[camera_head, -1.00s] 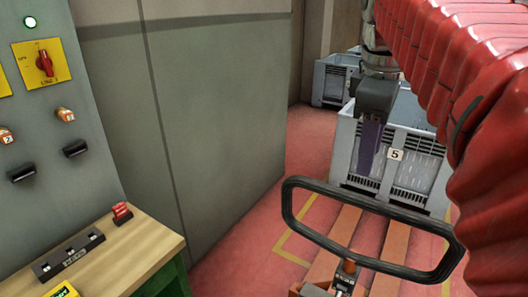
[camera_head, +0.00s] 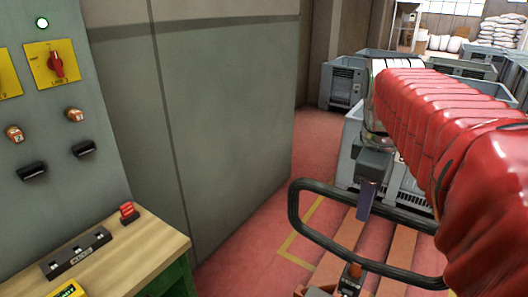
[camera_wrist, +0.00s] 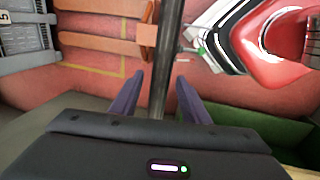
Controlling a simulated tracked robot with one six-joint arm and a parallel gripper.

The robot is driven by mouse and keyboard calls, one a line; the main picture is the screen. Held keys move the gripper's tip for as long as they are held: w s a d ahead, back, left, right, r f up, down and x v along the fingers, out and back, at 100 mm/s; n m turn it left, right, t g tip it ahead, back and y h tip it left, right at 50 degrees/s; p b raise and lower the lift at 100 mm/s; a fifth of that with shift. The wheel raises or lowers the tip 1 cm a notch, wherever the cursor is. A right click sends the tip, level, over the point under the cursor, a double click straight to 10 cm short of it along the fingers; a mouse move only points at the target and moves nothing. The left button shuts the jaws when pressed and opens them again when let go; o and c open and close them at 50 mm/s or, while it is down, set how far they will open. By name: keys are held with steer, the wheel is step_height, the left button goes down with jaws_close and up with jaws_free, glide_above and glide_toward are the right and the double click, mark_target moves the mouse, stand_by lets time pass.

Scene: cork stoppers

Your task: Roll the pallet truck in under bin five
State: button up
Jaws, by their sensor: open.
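The pallet truck's black loop handle (camera_head: 293,218) stands in front of bin five (camera_head: 352,150), a grey slatted crate. Its orange forks (camera_head: 350,232) lie low on the floor, pointing at the bin. My gripper (camera_head: 367,205) is at the handle's far bar. In the wrist view my gripper (camera_wrist: 160,80) is open, with the dark handle bar (camera_wrist: 162,55) passing between its two purple fingers. The bin (camera_wrist: 28,45), its 5 label partly cut off, is at left, and the fork ends (camera_wrist: 95,42) reach near its edge. Whether they are under it is unclear.
A grey wall (camera_head: 225,130) stands left of the truck. A wooden bench (camera_head: 140,258) with a control panel (camera_head: 55,130) above it is at near left. More grey bins (camera_head: 343,85) stand behind. Yellow lines (camera_head: 285,250) mark the red floor.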

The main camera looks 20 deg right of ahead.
steer(key=shift+c, duration=0.7)
jaws_close()
steer(key=shift+d, duration=0.1)
